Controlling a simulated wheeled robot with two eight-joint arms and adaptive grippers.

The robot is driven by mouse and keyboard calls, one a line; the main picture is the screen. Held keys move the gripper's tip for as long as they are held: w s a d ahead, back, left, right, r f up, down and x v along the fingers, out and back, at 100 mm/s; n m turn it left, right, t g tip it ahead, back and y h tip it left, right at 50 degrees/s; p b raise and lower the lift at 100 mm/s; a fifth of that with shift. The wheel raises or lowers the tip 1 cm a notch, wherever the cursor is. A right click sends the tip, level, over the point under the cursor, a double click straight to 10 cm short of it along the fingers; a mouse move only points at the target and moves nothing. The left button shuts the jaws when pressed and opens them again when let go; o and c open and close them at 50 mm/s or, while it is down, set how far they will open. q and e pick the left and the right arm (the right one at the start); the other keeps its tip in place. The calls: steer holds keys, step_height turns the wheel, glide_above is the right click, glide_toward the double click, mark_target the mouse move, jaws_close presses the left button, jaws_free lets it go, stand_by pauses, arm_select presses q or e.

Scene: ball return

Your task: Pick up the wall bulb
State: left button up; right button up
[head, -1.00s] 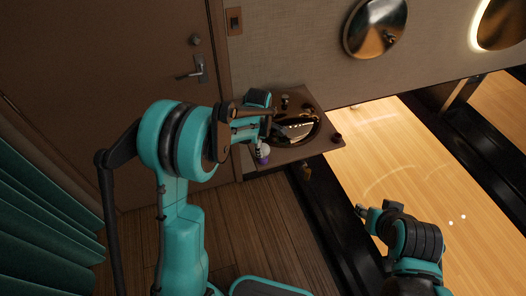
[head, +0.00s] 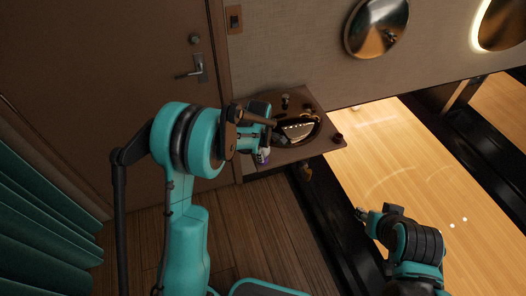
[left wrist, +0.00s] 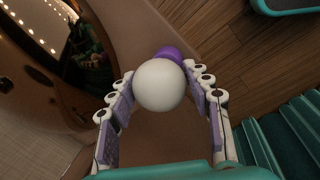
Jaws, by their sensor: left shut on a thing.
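The wall bulb, a white globe (left wrist: 159,88) with a purple part (left wrist: 173,54) beyond it, sits between the two fingers of my left gripper (left wrist: 159,74) in the left wrist view. The fingers are closed against its sides. In the head view the bulb (head: 262,156) shows small and partly hidden at the near-left edge of the brown shelf (head: 311,146), under my left gripper (head: 265,150). I cannot tell whether it touches the shelf. My right gripper (head: 363,214) is low on the right, away from the bulb; its fingers are too small to read.
A brown door (head: 110,80) with a handle (head: 190,73) is at left. A bowling lane (head: 400,150) lies to the right.

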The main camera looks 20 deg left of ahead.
arm_select(q)
steer(key=shift+r, duration=0.45)
steer(key=r+p, duration=0.1)
steer(key=r, duration=0.1)
steer(key=r+p, duration=0.1)
steer(key=r, duration=0.1)
steer(key=shift+d, duration=0.4)
steer(key=d+r+p, duration=0.1)
steer(key=d+r, duration=0.2)
steer(key=d, duration=0.2)
steer(key=s+d+r+p, duration=0.1)
steer(key=d+r, duration=0.2)
steer(key=d, duration=0.2)
steer(key=shift+s+d, duration=0.15)
steer(key=shift+d, duration=0.25)
steer(key=shift+o, duration=0.6)
